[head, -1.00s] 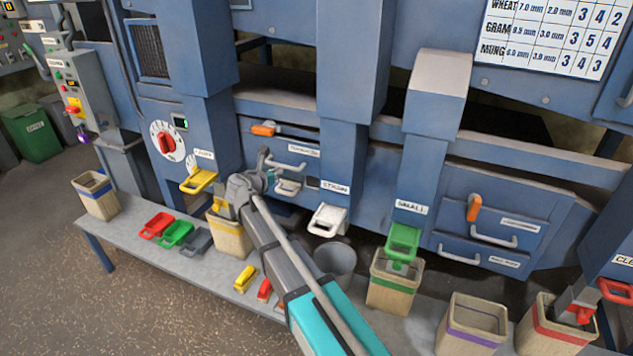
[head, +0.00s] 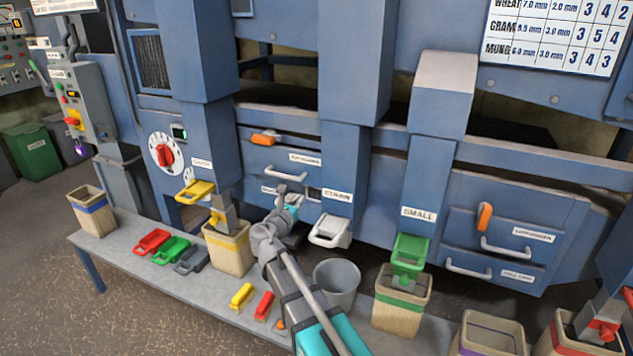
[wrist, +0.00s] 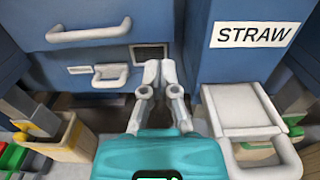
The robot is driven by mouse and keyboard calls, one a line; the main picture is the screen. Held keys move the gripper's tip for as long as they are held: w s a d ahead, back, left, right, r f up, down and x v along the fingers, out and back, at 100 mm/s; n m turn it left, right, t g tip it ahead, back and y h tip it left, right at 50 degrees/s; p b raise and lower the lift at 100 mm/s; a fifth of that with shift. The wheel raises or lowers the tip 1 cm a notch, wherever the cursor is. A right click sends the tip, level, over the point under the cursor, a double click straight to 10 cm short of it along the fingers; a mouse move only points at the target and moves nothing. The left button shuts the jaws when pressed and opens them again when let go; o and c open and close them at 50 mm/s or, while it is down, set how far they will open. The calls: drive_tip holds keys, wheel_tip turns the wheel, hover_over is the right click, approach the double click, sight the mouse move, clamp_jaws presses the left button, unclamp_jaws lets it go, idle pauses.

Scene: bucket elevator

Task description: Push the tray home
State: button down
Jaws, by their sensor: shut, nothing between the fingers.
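The screen unit on the left has a wide blue tray front with a grey bar handle (head: 287,173); this handle also shows at upper left in the wrist view (wrist: 90,33). Below it is a smaller tray front with a light handle (wrist: 110,76), partly hidden behind my arm in the head view. I cannot tell how far either tray stands out. My gripper (wrist: 160,68) is shut and empty, right of the small handle and below a dark window (wrist: 150,53). It also shows in the head view (head: 291,197). It appears apart from both handles.
The white STRAW spout (head: 329,231) is close on the right, above a grey bucket (head: 336,283). A yellow-banded bin (head: 229,250) stands to the left. An orange lever (head: 263,139) sits above the tray handle. The right unit has two more handled fronts (head: 505,250).

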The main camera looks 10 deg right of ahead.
sight(318, 178)
drive_tip(key=x, duration=1.4)
drive_tip(key=shift+w, duration=0.1)
drive_tip(key=x, duration=0.4)
drive_tip(key=shift+w+d+r, duration=0.1)
drive_tip(key=shift+w, duration=0.25)
idle(0.4)
drive_tip(key=shift+s+a, duration=0.2)
drive_tip(key=shift+s, duration=0.4)
drive_tip(key=v, duration=1.3)
drive_tip(key=shift+s, duration=0.2)
